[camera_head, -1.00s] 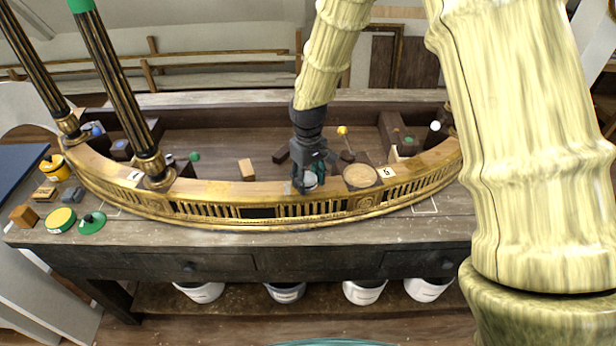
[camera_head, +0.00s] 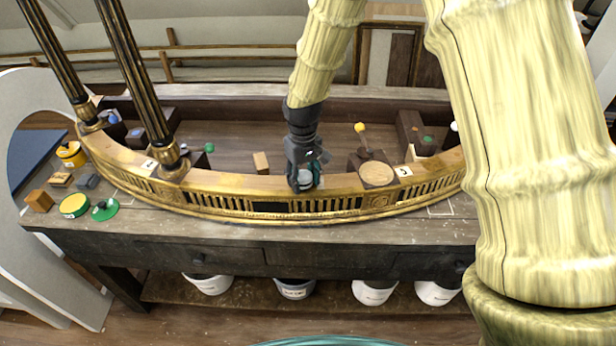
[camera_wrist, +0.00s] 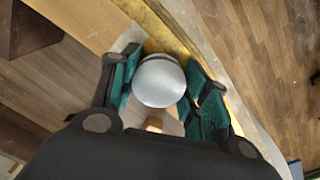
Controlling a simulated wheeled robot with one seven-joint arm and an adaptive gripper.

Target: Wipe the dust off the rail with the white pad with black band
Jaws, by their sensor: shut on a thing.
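The rail (camera_head: 230,183) is the curved gilt top of the console's front, with a pierced gold band below it. My gripper (camera_head: 305,185) points down over the middle of the rail. In the wrist view my gripper (camera_wrist: 163,90) has teal-lined fingers on both sides of a round, pale grey-white thing (camera_wrist: 160,82), which I take to be the white pad. In the head view only a small whitish part of the pad (camera_head: 306,177) shows between the fingers. Whether it touches the rail is unclear. I cannot make out dust clearly.
Dark gilt columns (camera_head: 137,85) rise at the left of the rail. A round tan disc (camera_head: 376,174) and label 5 (camera_head: 405,171) lie right of my gripper. A small wooden block (camera_head: 261,162) stands behind the rail. Yellow and green items (camera_head: 75,206) sit at the left end.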

